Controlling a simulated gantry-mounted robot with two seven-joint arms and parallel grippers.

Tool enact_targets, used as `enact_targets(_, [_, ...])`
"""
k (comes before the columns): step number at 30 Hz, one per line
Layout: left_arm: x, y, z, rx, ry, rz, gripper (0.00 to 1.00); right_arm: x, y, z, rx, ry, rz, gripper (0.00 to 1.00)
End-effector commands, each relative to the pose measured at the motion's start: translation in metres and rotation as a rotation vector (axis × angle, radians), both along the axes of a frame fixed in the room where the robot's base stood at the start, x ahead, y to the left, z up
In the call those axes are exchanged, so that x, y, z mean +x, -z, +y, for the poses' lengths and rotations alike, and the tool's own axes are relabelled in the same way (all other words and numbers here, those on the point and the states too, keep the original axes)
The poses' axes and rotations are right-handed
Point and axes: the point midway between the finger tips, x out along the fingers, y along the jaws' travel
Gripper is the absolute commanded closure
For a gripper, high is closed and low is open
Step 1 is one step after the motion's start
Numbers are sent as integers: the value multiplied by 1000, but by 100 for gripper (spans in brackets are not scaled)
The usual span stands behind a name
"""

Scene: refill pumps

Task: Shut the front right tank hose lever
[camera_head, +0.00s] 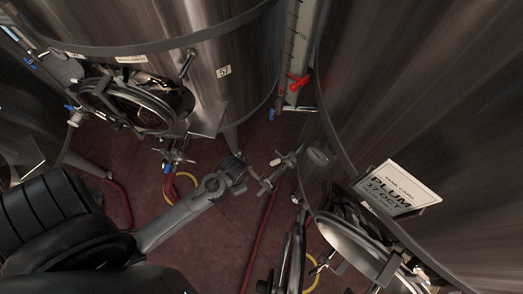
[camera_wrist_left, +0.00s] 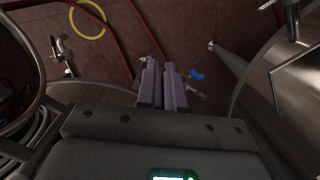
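My left gripper (camera_head: 262,184) reaches in from the left, low between the tanks. In the left wrist view its two pale fingers (camera_wrist_left: 162,70) lie almost together, with only a thin dark gap. A metal valve fitting (camera_head: 285,160) is beside the fingertips, at the foot of the right tank (camera_head: 430,100). In the left wrist view a small blue handle (camera_wrist_left: 196,75) shows just right of the fingertips. Metal parts show on both sides of the fingers, which partly hide them. I cannot tell whether the fingers touch the fitting. My right gripper is not in view.
A large steel tank (camera_head: 180,55) with an open round hatch (camera_head: 130,105) stands at the left. The right tank carries a PLUM card (camera_head: 400,187) and an open hatch door (camera_head: 355,245). Red hoses (camera_head: 265,225) and yellow rings lie on the dark red floor.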

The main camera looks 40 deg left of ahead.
Motion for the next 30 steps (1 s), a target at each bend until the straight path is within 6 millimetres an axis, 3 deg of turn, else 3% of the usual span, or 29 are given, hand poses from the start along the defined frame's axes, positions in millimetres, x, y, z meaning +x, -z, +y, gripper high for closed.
enact_targets(5, [-9, 4, -3, -20, 203, 57, 100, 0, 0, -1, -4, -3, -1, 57])
enact_targets(9, [-25, 21, -26, -65, 518, 156, 100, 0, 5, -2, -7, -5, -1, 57])
enact_targets(11, [-21, 35, -39, -83, 690, 189, 100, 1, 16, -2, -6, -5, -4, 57])
enact_targets(15, [14, 66, -70, -83, 1116, 242, 100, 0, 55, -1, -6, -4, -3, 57])
enact_targets(21, [87, 92, -94, 34, 1517, 282, 100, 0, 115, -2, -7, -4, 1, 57])
enact_targets(27, [156, 88, -101, 196, 1621, 251, 100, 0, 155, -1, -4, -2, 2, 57])
enact_targets(30, [179, 78, -102, 247, 1626, 221, 100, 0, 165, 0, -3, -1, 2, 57])
